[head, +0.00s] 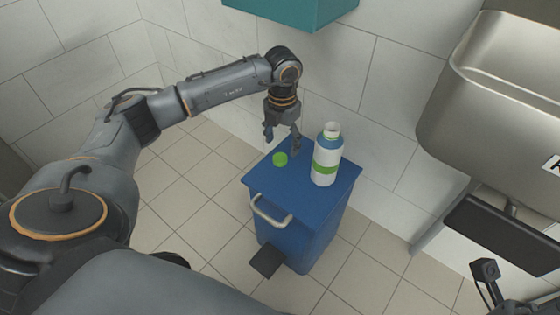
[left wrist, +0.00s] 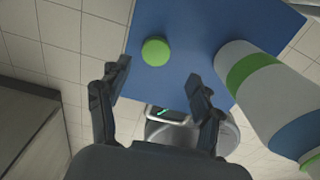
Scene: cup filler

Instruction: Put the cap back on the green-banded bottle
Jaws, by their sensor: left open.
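The green-banded bottle (head: 326,156) stands upright on the blue bin's lid, white with a blue shoulder and an uncapped white neck in the head view. It also shows at the right of the left wrist view (left wrist: 270,90). The green cap (head: 280,159) lies on the lid to the left of the bottle; it shows in the left wrist view (left wrist: 155,51) beyond the fingertips. My left gripper (head: 283,146) is open and empty above the lid, close to the cap. Its fingers (left wrist: 160,82) are apart in the left wrist view. My right gripper (head: 487,285) shows only partly at the lower right edge.
The blue bin (head: 300,235) has a grey handle (head: 268,212) and a dark pedal (head: 267,262) at its front. A teal cabinet (head: 290,14) hangs above. A steel sink (head: 500,90) is at the right. The tiled wall stands close behind the bin.

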